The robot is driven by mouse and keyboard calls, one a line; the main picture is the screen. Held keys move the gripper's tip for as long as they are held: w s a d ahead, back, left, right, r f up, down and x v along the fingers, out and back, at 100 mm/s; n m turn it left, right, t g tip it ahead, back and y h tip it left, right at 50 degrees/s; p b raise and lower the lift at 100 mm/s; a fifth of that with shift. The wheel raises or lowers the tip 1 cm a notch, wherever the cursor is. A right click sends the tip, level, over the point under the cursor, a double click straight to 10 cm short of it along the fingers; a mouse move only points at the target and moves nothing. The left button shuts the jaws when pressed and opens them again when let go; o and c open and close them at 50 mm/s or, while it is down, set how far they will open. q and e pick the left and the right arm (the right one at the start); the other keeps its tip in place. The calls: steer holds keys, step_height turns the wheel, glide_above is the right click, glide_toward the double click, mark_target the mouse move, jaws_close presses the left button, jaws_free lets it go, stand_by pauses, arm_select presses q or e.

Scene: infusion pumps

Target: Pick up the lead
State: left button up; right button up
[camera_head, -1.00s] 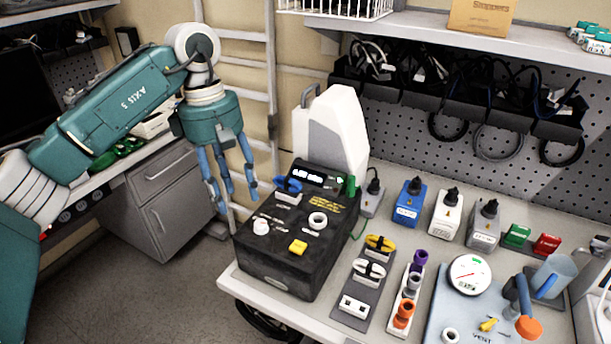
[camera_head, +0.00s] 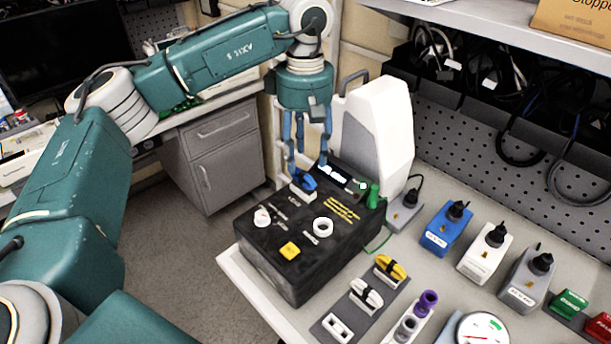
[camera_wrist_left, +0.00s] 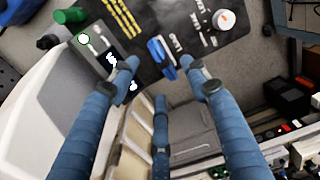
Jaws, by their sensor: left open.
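The lead appears to be the small blue coiled piece (camera_head: 306,182) in a white holder at the far left of the black box's top. It also shows in the left wrist view (camera_wrist_left: 160,56), next to printed white lettering. My left gripper (camera_head: 307,165) points down just above and behind it, with its blue fingers apart and empty. In the left wrist view the blue piece lies beyond and between the spread fingertips (camera_wrist_left: 159,72), not visibly gripped. In the head view the fingers pass close to it; I cannot tell whether they touch. My right gripper is not in view.
The black box (camera_head: 267,267) has a white knob (camera_head: 262,217), a white ring (camera_head: 323,228), a yellow button (camera_head: 289,251) and a green part (camera_head: 374,196). A tall white device (camera_head: 392,130) stands close behind.

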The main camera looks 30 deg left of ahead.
mark_target(304, 171)
arm_select(q)
steer(key=shift+f, duration=0.85)
steer(key=shift+w+f+p, duration=0.1)
steer(key=shift+f+p, duration=0.15)
steer(key=shift+p, duration=0.15)
step_height(304, 171, down, 4)
steer(key=shift+r+p, duration=0.2)
steer(key=shift+p, duration=0.8)
steer(key=shift+a+f, duration=0.1)
steer(key=shift+f, duration=0.5)
steer(key=c, duration=1.2)
steer(key=shift+r, duration=0.1)
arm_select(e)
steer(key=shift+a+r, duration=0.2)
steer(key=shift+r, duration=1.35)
